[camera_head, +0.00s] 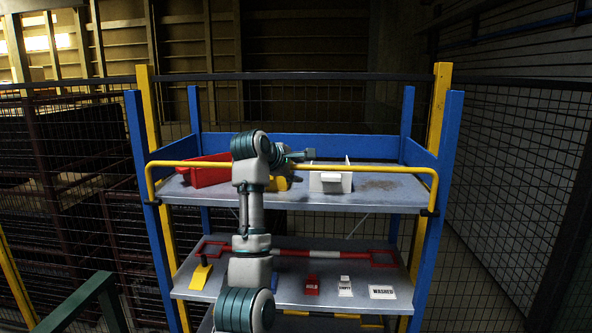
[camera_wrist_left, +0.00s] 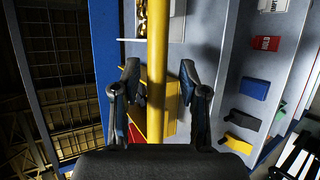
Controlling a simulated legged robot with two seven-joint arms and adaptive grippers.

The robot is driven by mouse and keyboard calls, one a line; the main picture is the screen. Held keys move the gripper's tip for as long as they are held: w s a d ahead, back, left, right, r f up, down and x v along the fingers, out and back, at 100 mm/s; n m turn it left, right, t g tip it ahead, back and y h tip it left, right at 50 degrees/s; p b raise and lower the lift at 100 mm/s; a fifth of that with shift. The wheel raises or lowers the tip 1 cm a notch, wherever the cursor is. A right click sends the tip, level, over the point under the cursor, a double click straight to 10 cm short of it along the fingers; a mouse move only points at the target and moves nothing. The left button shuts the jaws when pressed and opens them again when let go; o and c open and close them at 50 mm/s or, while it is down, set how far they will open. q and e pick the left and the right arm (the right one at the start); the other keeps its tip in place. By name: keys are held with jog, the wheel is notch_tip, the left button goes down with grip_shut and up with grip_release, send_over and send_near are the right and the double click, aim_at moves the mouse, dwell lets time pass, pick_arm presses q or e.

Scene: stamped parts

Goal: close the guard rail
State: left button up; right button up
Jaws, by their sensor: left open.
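The guard rail (camera_head: 360,169) is a yellow bar across the front of the blue rack's upper shelf. Its ends bend down to dark mounts on the front posts, and the bar stands above the shelf edge. My left arm rises in front of the rack, hiding part of the rail. My left gripper (camera_head: 303,155) is at the rail, near its middle. In the left wrist view, my left gripper (camera_wrist_left: 160,75) is open, and the rail (camera_wrist_left: 157,50) runs between its fingers with gaps on both sides. How deep the rail sits between them I cannot tell. My right gripper is not in view.
The upper shelf (camera_head: 385,190) holds a red bin (camera_head: 208,174), a yellow item (camera_head: 278,184) and a white bin (camera_head: 331,181). The lower shelf (camera_head: 225,286) carries a red-and-white bar (camera_head: 325,255) and several small label blocks. Mesh fencing stands on both sides.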

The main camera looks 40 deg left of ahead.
pick_arm(q)
jog(key=v, duration=1.1)
jog(key=shift+s, duration=0.3)
jog(key=shift+r, duration=0.15)
